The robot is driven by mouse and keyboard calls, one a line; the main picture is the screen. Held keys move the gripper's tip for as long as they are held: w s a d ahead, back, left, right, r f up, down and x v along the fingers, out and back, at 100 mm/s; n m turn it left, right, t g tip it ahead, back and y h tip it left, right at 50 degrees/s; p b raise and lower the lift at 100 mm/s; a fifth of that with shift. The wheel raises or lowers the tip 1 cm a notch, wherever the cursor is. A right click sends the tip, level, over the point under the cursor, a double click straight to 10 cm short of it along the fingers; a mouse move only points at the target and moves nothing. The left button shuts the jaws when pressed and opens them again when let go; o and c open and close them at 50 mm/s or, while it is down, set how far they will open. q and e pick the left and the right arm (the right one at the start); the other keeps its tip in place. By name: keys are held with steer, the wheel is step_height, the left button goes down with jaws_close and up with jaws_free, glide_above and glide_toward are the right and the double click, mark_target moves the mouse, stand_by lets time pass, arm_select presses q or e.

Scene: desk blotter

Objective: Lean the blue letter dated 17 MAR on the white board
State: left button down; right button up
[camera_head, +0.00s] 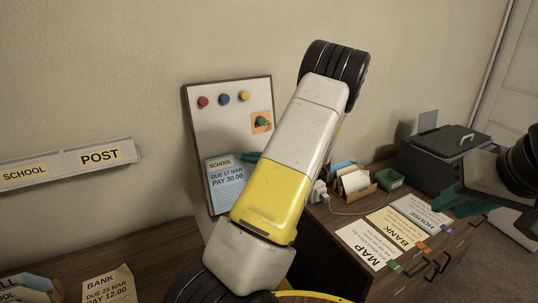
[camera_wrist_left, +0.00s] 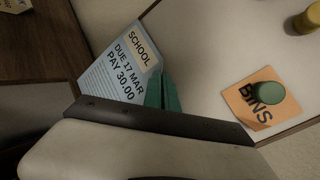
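The blue letter dated 17 MAR (camera_head: 225,186), headed SCHOOL, is upright and slightly tilted in front of the lower part of the white board (camera_head: 221,122). The letter (camera_wrist_left: 118,68) and board (camera_wrist_left: 215,50) also show in the left wrist view. My left gripper (camera_wrist_left: 163,92) has its green fingers close together at the letter's right edge and appears shut on it. In the head view its fingertips (camera_head: 249,157) show beside my left arm, which hides part of the board. My right gripper (camera_head: 463,205) is over the desk at right; its opening is unclear.
The board carries several round magnets and an orange BINS note (camera_head: 262,122). A wall rack labelled SCHOOL and POST (camera_head: 70,164) is at left. A BANK letter (camera_head: 110,287) lies at lower left. MAP, BANK and HOUSE sheets (camera_head: 398,228), a letter holder (camera_head: 354,183) and a dark box (camera_head: 440,155) are at right.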

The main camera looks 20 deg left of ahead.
arm_select(q)
steer(key=shift+w+a+f, duration=0.45)
steer(key=shift+a+f, duration=0.1)
steer(key=c, duration=1.6)
jaws_free()
steer(key=shift+d, duration=0.1)
steer(key=v, duration=0.7)
steer(key=shift+d, duration=0.3)
steer(key=shift+s+r, duration=0.1)
